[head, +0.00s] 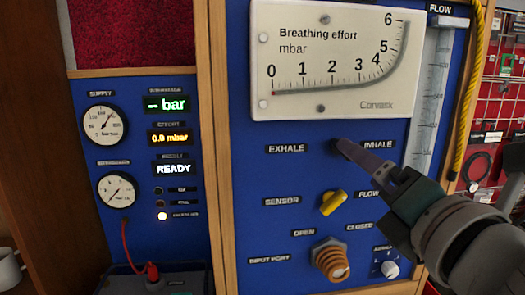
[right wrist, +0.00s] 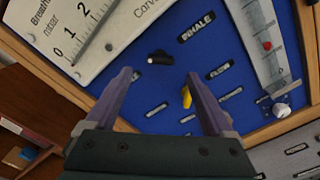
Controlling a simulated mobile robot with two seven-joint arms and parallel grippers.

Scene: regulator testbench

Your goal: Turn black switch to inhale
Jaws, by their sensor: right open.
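The black switch (right wrist: 160,57) shows in the right wrist view on the blue panel, just beyond and between my right fingertips. Its pale end faces left, away from the INHALE label (right wrist: 198,27). In the head view my right gripper (head: 344,150) reaches in from the right, its purple fingers in front of the switch, which is mostly covered there. The EXHALE label (head: 286,149) is left of the fingertips and the INHALE label is right of them. In the right wrist view the right gripper (right wrist: 159,76) has its fingers wide apart and empty. My left gripper is out of view.
Below is the yellow switch (head: 334,202) between SENSOR and FLOW, and an orange ribbed port (head: 330,260). The breathing effort gauge (head: 330,60) is above. A yellow hose (head: 467,100) hangs at the right, beside the flow tube (head: 428,100).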

